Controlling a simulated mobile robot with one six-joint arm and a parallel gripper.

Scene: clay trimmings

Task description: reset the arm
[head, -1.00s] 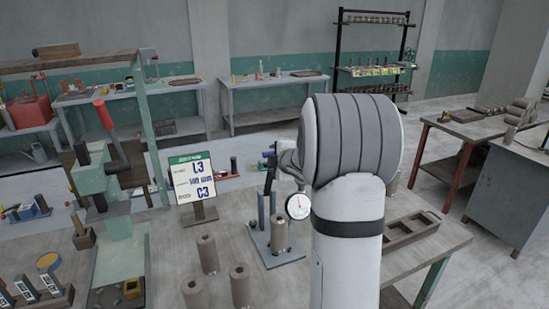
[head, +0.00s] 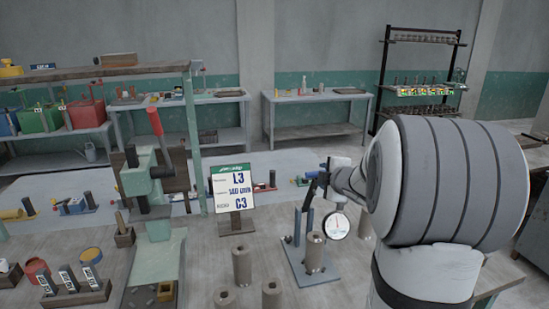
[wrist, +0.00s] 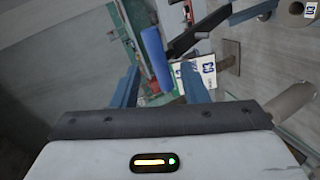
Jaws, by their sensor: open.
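My arm (head: 425,200) fills the right of the head view, its large grey-banded joint nearest the camera. My gripper (wrist: 160,72) shows in the wrist view as two blue-grey fingers set apart, with nothing held between them. A blue cylinder (wrist: 157,58) shows beyond the gap, apart from the fingers as far as I can tell.
Grey clay-like cylinders (head: 241,264) stand in front. A green press with a red lever (head: 155,122) is at left. Back benches (head: 318,98) and a black rack (head: 420,62) line the wall.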

